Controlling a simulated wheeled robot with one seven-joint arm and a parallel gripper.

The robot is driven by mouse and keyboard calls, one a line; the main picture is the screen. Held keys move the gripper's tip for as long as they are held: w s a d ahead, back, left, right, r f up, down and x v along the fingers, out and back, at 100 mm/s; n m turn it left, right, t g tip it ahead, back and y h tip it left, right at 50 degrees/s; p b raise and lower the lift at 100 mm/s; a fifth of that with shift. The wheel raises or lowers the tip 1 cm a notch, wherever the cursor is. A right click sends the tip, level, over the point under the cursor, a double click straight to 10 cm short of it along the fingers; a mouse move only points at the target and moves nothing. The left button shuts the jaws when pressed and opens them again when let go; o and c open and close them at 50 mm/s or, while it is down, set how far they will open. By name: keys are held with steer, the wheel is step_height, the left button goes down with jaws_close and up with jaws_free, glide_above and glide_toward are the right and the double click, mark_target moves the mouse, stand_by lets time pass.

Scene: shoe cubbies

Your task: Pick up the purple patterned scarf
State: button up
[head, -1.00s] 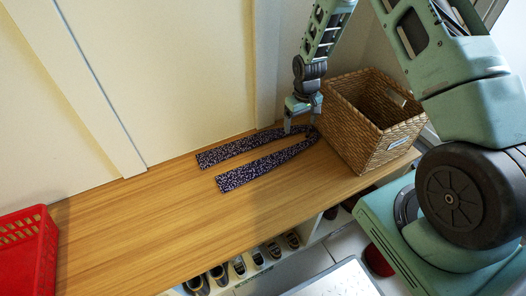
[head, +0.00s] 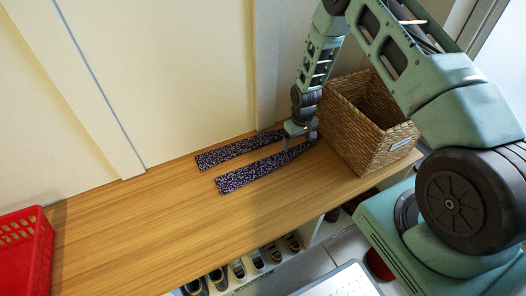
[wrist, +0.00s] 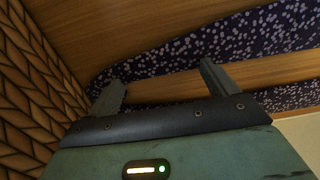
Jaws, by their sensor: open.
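The purple patterned scarf (head: 255,172) lies flat on the wooden bench top, folded into two long strips that meet near the basket. In the wrist view its dark, white-flecked cloth (wrist: 215,45) runs across the picture, with the second strip (wrist: 290,97) at the lower right. My gripper (head: 298,144) is pointed down over the folded end of the scarf, close to the bench. In the wrist view my gripper's two fingers (wrist: 160,84) are apart, with cloth and bare wood showing beyond and between them. Nothing is held. The folded end is partly hidden by my gripper in the head view.
A woven basket (head: 375,145) stands just right of my gripper, and its wall (wrist: 35,90) fills the left of the wrist view. A red plastic crate (head: 25,250) is at the bench's far left. Shoes (head: 240,268) sit in cubbies below. The bench middle is clear.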

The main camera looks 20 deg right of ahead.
steer(key=c, duration=0.6)
steer(key=shift+c, duration=0.2)
step_height(320, 180, up, 10)
steer(key=p, duration=0.1)
steer(key=shift+p, duration=0.3)
